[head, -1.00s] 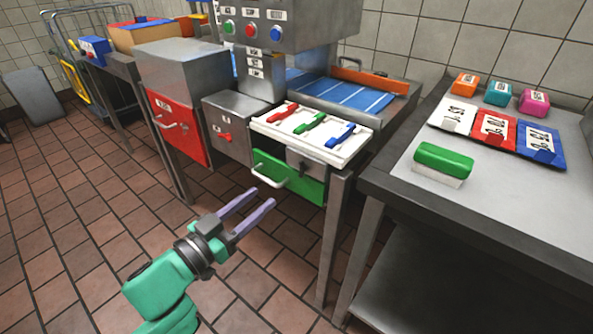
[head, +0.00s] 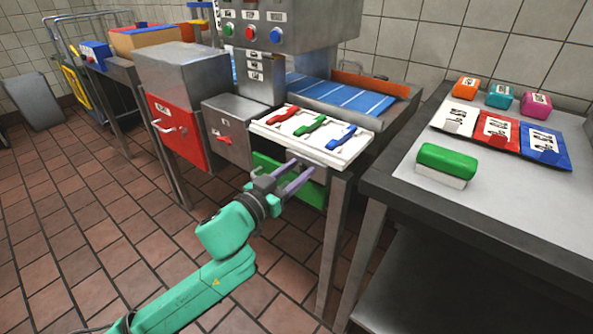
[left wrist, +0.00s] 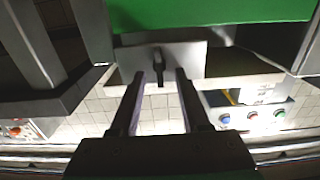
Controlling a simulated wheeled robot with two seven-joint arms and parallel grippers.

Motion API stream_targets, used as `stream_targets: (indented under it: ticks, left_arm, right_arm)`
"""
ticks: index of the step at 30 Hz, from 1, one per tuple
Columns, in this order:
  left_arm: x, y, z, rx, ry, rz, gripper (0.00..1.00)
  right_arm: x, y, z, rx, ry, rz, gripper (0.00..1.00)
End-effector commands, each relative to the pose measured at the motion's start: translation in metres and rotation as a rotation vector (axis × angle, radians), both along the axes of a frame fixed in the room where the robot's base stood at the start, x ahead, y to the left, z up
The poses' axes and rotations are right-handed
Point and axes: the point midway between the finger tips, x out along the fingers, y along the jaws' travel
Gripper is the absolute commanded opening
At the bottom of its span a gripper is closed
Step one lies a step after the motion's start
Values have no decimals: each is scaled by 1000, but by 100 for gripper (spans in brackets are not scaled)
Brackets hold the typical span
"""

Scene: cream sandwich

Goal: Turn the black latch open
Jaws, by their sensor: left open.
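The black latch (left wrist: 158,64) shows in the left wrist view on a grey metal plate (left wrist: 190,58) beside a green panel (left wrist: 205,12). My left gripper (left wrist: 158,74) is open, with one finger on each side of the latch. I cannot tell whether the fingers touch it. In the head view my left gripper (head: 303,168) reaches under the white tray (head: 275,129), in front of the green panel (head: 312,196). The latch is hidden in the head view. My right gripper is not in view.
The white tray holds red, green and blue handles just above my gripper. A table leg (head: 334,235) stands close to the right. A grey table (head: 480,205) with coloured blocks and cards is further right. The tiled floor (head: 90,220) at left is clear.

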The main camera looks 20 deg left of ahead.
Motion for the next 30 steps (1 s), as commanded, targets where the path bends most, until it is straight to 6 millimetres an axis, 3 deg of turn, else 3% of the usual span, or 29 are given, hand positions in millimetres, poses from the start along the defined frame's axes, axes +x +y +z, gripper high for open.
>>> stream_targets:
  ticks: [2,3,6,30]
  left_arm:
    - [0,0,0,0,0,0,46]
    - [0,0,0,0,0,0,39]
    - [0,0,0,0,0,0,0]
    - [-1,-1,1,100,-40,1,0]
  right_arm:
    - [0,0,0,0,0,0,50]
    - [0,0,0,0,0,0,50]
    - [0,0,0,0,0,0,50]
    - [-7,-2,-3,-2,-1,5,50]
